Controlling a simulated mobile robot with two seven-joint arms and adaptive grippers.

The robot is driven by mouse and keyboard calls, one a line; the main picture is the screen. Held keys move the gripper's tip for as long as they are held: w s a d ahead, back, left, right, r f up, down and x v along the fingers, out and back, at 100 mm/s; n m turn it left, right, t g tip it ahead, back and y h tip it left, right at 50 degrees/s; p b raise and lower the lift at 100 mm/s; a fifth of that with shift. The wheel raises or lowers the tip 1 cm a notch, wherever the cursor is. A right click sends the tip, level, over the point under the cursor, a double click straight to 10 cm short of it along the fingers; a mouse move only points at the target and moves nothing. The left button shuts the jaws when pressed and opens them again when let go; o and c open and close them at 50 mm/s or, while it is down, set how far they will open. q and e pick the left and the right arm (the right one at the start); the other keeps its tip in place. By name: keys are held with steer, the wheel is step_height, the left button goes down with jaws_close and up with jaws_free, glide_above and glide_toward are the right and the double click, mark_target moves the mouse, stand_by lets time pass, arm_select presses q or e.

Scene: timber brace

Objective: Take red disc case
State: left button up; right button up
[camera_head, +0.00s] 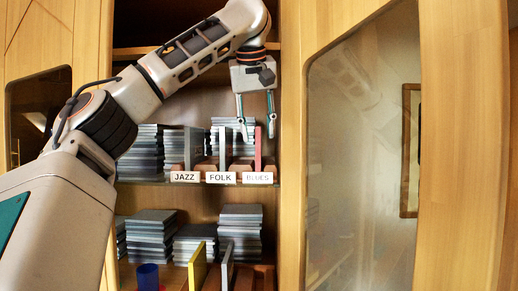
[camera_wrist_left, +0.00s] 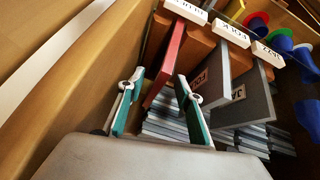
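The red disc case (camera_head: 258,148) stands upright on the upper shelf behind the BLUES label (camera_head: 258,177). It also shows in the left wrist view (camera_wrist_left: 168,62) as a thin red slab. My left gripper (camera_head: 257,136) is open and points down, with one fingertip to each side of the case's upper part in the head view. In the left wrist view the open fingers (camera_wrist_left: 160,77) also lie on either side of the red case, with gaps visible. I cannot tell how deep the fingers reach around it. My right gripper is not in view.
Grey cases stand behind the FOLK (camera_head: 221,177) and JAZZ (camera_head: 185,176) labels, close to the left. Stacks of grey cases (camera_head: 146,140) fill the shelf behind. The lower shelf holds a yellow case (camera_head: 197,268) and a blue cup (camera_head: 148,277). A wooden cabinet wall (camera_head: 291,150) is close on the right.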

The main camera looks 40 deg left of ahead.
arm_select(q)
steer(key=x, duration=0.3)
steer(key=shift+w+a, duration=0.2)
steer(key=shift+d, duration=0.1)
jaws_close()
steer(key=shift+r, duration=0.1)
